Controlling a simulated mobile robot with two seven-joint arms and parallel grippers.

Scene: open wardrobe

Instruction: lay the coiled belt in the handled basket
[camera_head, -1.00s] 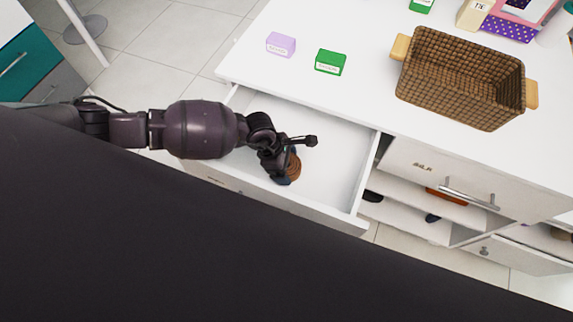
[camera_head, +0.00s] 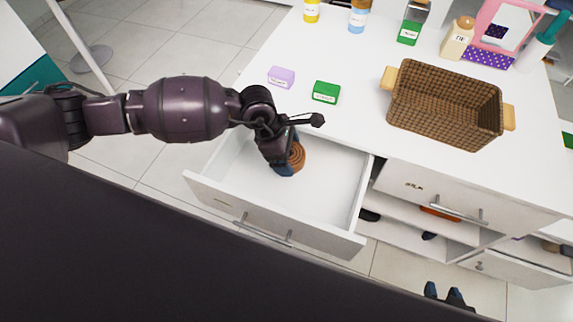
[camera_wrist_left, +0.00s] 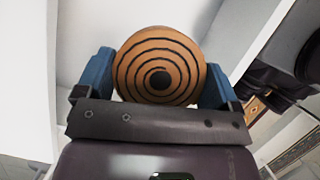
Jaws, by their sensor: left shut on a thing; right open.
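The coiled belt (camera_head: 299,156) is a brown spiral disc, over the open white drawer (camera_head: 330,195) in the head view. My left gripper (camera_head: 291,152) is shut on it. In the left wrist view the coil (camera_wrist_left: 140,75) sits between the two blue fingers of my left gripper (camera_wrist_left: 158,78). I cannot tell how far it is above the drawer floor. The handled basket (camera_head: 445,105), woven brown with two light wooden handles, stands on the white top to the right; its visible inside looks empty. My right gripper (camera_head: 444,291) is open and empty at the bottom right, low before the cabinet.
A lilac box (camera_head: 281,76) and a green box (camera_head: 326,92) lie on the white top between the drawer and the back. Several bottles and a pink-framed mirror (camera_head: 503,30) stand along the back. Shelves with shoes (camera_head: 430,236) are below the basket.

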